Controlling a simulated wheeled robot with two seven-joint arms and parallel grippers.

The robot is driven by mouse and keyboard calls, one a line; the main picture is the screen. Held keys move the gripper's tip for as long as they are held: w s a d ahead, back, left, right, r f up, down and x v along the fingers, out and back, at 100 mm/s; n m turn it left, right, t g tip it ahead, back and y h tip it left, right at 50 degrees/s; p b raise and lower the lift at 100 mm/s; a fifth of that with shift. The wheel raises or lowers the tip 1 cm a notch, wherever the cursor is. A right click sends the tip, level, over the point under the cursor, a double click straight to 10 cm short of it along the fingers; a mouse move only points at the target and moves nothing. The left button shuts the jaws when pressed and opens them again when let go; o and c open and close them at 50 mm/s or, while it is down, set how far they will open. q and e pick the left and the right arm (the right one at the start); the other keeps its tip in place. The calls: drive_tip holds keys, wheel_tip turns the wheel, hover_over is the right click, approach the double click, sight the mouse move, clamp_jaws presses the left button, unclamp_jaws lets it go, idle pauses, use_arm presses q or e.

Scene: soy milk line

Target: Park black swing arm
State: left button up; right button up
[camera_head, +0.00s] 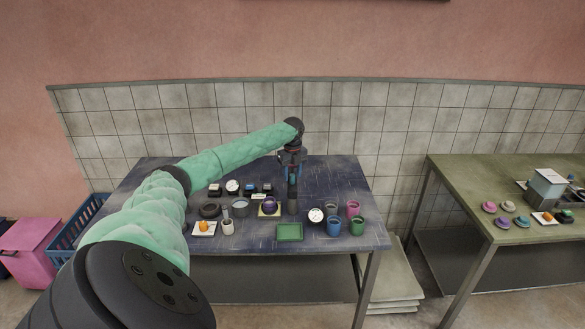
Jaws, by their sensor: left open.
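My left gripper (291,168) is over the back middle of the dark blue table (345,190), pointing down, its jaws open. A dark upright post (292,198) shows directly below it; I cannot tell whether the two touch. This post may belong to the black swing arm, but no swing arm can be made out clearly. A purple round pot (269,205) on a yellowish mat stands just left of the post. My right gripper is not in view.
A green tray (289,232) lies at the front. A white dial (316,215), blue cup (334,226), pink cup (353,208) and green cup (357,225) stand at the right. A black ring (209,210) is at the left. A green table (470,180) stands apart.

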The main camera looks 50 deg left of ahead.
use_arm(q)
wheel_tip(320, 180, up, 4)
drive_tip(key=shift+r+b, duration=0.25)
drive_tip(key=shift+b, duration=0.6)
drive_tip(key=shift+r, duration=0.75)
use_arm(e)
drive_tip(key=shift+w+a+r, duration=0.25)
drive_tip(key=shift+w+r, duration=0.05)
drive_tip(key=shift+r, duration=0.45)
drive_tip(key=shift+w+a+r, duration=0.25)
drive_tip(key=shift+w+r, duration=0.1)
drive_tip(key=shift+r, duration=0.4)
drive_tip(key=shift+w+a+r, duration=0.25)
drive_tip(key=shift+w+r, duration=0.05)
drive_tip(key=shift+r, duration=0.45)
